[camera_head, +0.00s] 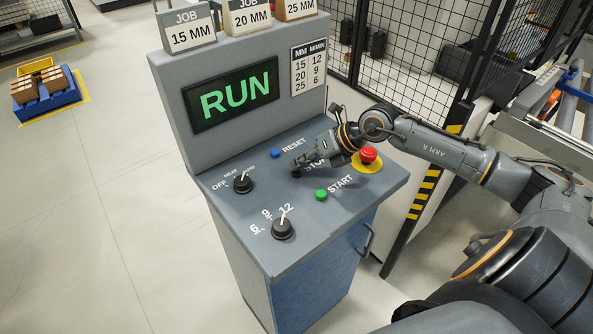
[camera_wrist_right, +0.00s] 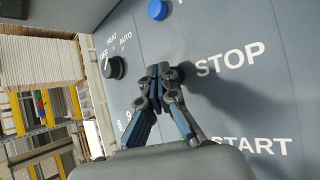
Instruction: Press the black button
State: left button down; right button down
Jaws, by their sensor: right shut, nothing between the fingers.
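My right gripper (camera_head: 298,164) is shut and empty, reaching in from the right over the sloped panel of the grey control console (camera_head: 240,215). Its fingertips are at the left end of the STOP label, which the gripper partly covers. A small dark shape just under the tips looks like the black button (camera_head: 296,174), mostly hidden. In the right wrist view the closed fingers (camera_wrist_right: 160,72) point at the panel left of STOP, and I cannot make out the button there. I cannot tell whether the tips touch it. The screen (camera_head: 232,94) reads RUN. My left gripper is not in view.
A blue RESET button (camera_head: 276,153), a green START button (camera_head: 321,194) and a red mushroom button (camera_head: 368,154) on a yellow disc surround the gripper. Two black knobs (camera_head: 243,184) (camera_head: 282,228) stand to the left. A mesh fence (camera_head: 415,75) is behind on the right.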

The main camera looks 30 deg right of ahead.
aim_at(300, 171)
jog(key=shift+f, duration=0.25)
dwell(0.4)
jog(key=shift+r+p, duration=0.35)
jog(key=shift+r, duration=0.55)
jog(key=shift+r+p, duration=1.5)
jog(key=shift+r, duration=1.05)
